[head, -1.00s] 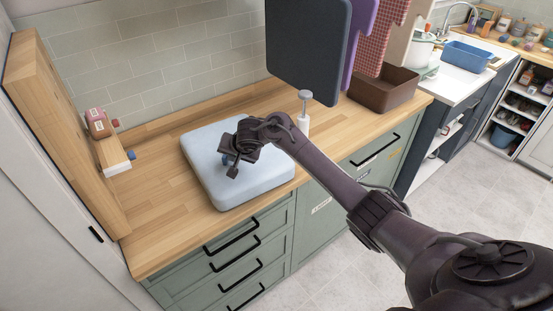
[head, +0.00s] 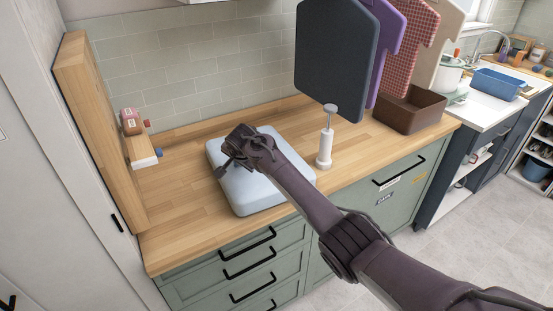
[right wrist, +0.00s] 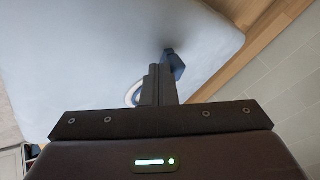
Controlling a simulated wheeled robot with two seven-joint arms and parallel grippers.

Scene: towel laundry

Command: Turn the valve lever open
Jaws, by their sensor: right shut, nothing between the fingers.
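A pale blue-white rounded block (head: 258,190) lies on the wooden counter. In the right wrist view its smooth face (right wrist: 75,50) fills much of the picture. A small dark blue piece (right wrist: 175,65), which looks like the valve lever, stands out from it beside my fingertips. A pale ring with a dark rim (right wrist: 132,94) is partly hidden behind the fingers. In the head view my right gripper (head: 222,168) is over the block's left part and hides the lever. Its fingers (right wrist: 158,85) are shut and empty, close to the blue piece; contact is unclear. My left gripper is not in view.
A white pump bottle (head: 325,148) stands right of the block, near my forearm. Hanging boards (head: 335,60) and a brown bin (head: 412,112) are at right. The counter's front left is clear.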

